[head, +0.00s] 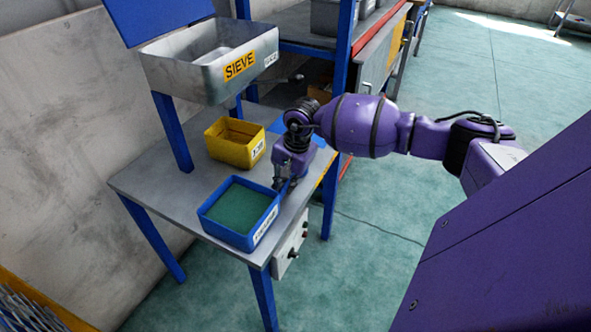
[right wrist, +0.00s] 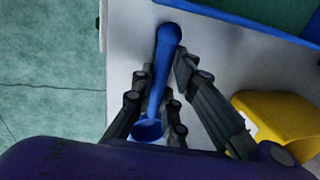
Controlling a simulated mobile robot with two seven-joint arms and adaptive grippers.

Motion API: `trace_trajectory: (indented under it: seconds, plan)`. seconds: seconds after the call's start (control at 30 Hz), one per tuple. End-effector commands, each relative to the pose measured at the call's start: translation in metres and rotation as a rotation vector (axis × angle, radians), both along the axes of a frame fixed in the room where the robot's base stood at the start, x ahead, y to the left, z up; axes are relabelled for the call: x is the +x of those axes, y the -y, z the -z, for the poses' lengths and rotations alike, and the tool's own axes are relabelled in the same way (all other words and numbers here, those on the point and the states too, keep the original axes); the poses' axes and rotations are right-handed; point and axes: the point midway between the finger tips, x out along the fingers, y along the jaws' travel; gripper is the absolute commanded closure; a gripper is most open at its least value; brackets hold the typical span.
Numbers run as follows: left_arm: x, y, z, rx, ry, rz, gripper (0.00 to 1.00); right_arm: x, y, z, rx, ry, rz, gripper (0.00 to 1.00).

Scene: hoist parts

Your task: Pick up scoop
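The blue scoop (right wrist: 159,80) lies on the grey table top in the right wrist view, with a rounded end at the top and a wider end near the gripper's base. My right gripper (right wrist: 161,72) is open, pointing down, with one finger on each side of the scoop's handle. A narrow gap shows between handle and fingers. In the head view my right gripper (head: 284,185) is low over the table's right edge, beside the blue bin (head: 240,211), and it mostly hides the scoop. My left gripper is out of view.
The blue bin holds green material. A yellow bin (head: 234,141) stands behind it on the table (head: 150,176). A metal sieve box (head: 208,65) is mounted above on blue posts. A control box (head: 290,248) hangs at the table's right side. Open floor lies to the right.

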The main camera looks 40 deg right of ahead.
Motion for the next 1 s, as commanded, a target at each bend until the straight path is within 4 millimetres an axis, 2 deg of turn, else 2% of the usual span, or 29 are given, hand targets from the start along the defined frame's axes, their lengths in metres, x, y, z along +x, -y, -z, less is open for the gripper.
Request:
trace_trajectory:
  seconds: [0.43, 0.57, 0.67, 0.77, 0.93, 1.0]
  plan:
    - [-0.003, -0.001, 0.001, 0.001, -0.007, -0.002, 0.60, 0.001, 0.000, -0.005, 0.000, 0.002, 0.000, 1.00]
    - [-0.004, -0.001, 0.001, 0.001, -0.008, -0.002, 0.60, 0.001, 0.001, -0.017, -0.002, 0.003, 0.000, 1.00]
    - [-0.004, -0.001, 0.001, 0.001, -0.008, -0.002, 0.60, 0.001, 0.001, -0.034, -0.002, 0.004, -0.001, 1.00]
    - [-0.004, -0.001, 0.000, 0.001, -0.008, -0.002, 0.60, -0.014, 0.009, -0.050, -0.007, 0.002, -0.001, 1.00]
    - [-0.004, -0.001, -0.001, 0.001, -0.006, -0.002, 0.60, -0.045, 0.025, -0.090, -0.011, 0.000, 0.000, 1.00]
    - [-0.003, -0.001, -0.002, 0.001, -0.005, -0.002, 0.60, -0.062, 0.032, -0.097, -0.010, -0.007, 0.001, 1.00]
